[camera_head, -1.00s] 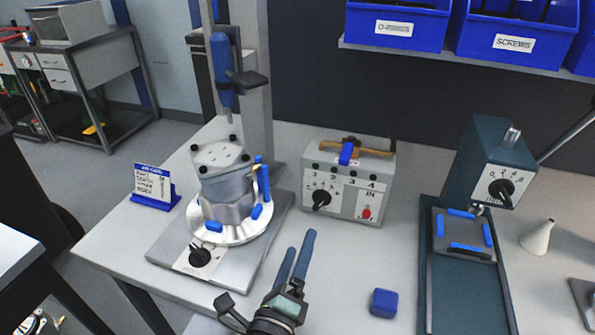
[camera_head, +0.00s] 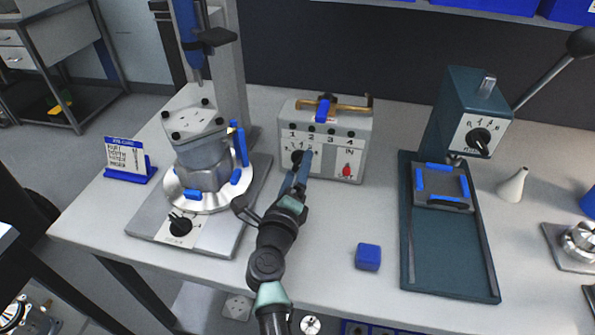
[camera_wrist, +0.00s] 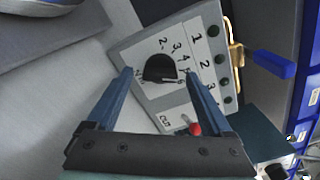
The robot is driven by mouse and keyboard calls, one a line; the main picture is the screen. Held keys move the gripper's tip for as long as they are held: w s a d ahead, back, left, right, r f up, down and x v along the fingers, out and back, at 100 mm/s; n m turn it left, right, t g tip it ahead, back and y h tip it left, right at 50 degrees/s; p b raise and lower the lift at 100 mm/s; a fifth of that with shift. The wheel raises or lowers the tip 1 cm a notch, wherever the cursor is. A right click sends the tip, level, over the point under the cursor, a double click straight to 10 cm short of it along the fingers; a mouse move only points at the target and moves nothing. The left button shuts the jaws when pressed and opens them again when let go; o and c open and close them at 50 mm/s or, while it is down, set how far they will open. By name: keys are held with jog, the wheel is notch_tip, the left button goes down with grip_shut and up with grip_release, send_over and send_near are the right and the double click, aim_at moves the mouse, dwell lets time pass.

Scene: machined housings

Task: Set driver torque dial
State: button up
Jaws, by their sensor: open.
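In the wrist view the dial (camera_wrist: 160,68) sits inside a numbered scale on the box face (camera_wrist: 140,45). My gripper (camera_head: 299,165) is in front of the box's lower left, its fingers partly covering the dial in the head view. In the wrist view my gripper (camera_wrist: 158,75) is open, with one blue finger on each side of the dial. Contact with the dial cannot be told. The blue driver (camera_head: 188,35) hangs at the upper left.
A housing (camera_head: 205,165) sits on a round fixture to the left, its base carrying another black knob (camera_head: 180,223). A green press (camera_head: 465,110) with its own dial stands at the right. A blue cube (camera_head: 368,257) lies on the bench. A sign (camera_head: 127,155) stands at left.

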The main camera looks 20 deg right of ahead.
jog(key=shift+w+d, duration=0.2)
jog(key=shift+w, duration=0.1)
grip_shut()
jog(key=shift+r+n+p, duration=0.1)
jog(key=shift+n+p, duration=0.2)
jog(key=shift+p, duration=0.1)
jog(key=shift+n+p, duration=2.05)
jog(key=shift+n, duration=0.45)
